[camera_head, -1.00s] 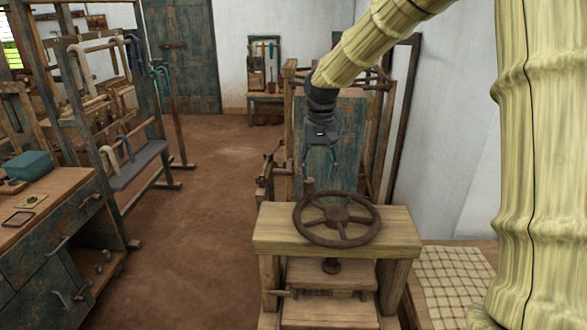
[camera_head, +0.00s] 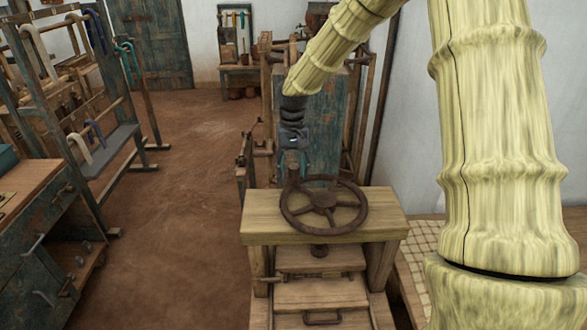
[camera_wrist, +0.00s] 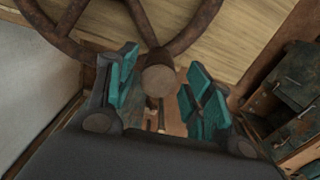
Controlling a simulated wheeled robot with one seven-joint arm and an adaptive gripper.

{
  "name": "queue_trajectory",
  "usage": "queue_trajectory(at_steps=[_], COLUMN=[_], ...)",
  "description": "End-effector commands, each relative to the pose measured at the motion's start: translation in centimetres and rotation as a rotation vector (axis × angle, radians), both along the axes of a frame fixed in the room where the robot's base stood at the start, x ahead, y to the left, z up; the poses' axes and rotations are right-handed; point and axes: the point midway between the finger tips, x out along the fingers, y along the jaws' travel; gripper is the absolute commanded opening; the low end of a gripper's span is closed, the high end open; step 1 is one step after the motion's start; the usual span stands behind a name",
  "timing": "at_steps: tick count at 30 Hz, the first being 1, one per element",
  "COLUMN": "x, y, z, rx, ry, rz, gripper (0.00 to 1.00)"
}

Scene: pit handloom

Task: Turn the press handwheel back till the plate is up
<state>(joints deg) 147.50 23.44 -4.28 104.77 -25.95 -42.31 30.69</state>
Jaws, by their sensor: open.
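The press handwheel (camera_head: 350,222) is a dark rusty spoked wheel lying flat above the wooden top beam (camera_head: 382,203) of the press. Its upright round handle knob (camera_wrist: 158,76) stands on the rim at the wheel's far left in the head view. My gripper (camera_head: 293,178) is at that knob, behind the wheel. In the wrist view my teal finger pads stand open on both sides of the knob, with gaps visible. Below the beam, the screw end (camera_head: 319,250) meets a wooden board (camera_head: 320,260), apparently the plate. A lower board (camera_head: 322,295) is beneath it. My fingertips are partly hidden in the head view.
A worn blue-green panel with wooden frames (camera_head: 325,125) stands close behind the press. A workbench (camera_head: 35,225) and a rack with hanging hanks (camera_head: 105,140) are at left. The brown floor (camera_head: 190,220) between them and the press is clear.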

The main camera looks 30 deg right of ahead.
Motion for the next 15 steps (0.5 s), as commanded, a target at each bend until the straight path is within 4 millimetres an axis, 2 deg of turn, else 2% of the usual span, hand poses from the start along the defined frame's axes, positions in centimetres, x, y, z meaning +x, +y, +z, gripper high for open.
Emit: queue_trajectory(at_steps=[3, 9, 15], x=[-0.3, -1.3, -0.6], y=[-0.1, -0.1, -0.1], z=[-0.7, -0.8, -1.2], rx=[0.0, 0.0, 0.0], ry=[0.001, -0.009, -0.004], rz=[-0.002, -0.001, -0.001], gripper=[0.51, 0.51, 0.51])
